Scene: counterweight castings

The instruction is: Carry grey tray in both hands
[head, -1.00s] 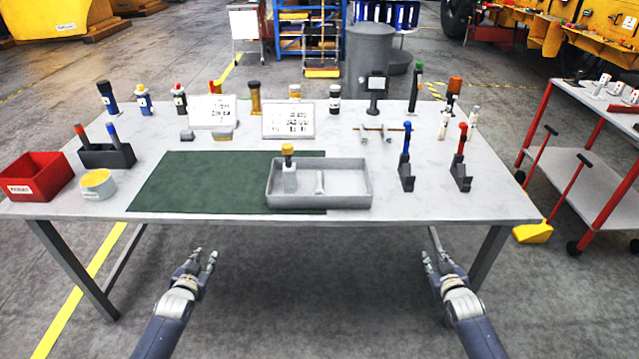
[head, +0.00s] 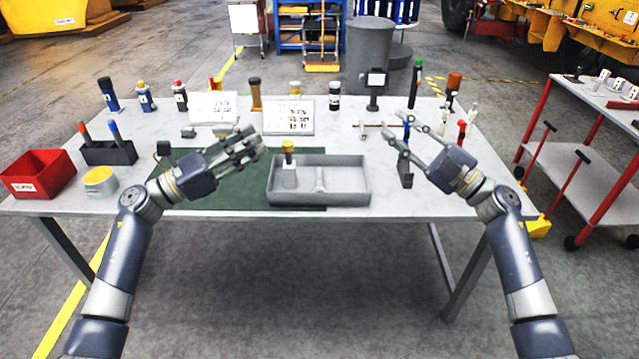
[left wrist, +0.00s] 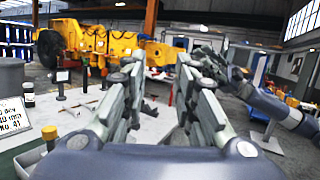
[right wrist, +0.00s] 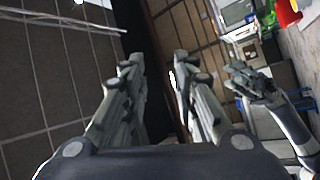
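The grey tray (head: 335,199) lies on the table near its front edge, partly over the dark green mat. A divider splits it, and a bottle with a yellow cap (head: 288,164) stands in its left part. My left gripper (head: 246,148) is open and empty, raised just left of the tray; its spread fingers show in the left wrist view (left wrist: 160,72). My right gripper (head: 400,132) is open and empty, raised to the right of the tray; its parted fingers show in the right wrist view (right wrist: 160,60). Neither gripper appears to touch the tray.
Blue and red upright tools in stands (head: 405,175) are near my right gripper, partly hidden by it. A red bin (head: 40,175), a dark holder (head: 108,153) and a yellow-topped tub (head: 100,183) stand at left. Bottles and signs line the back.

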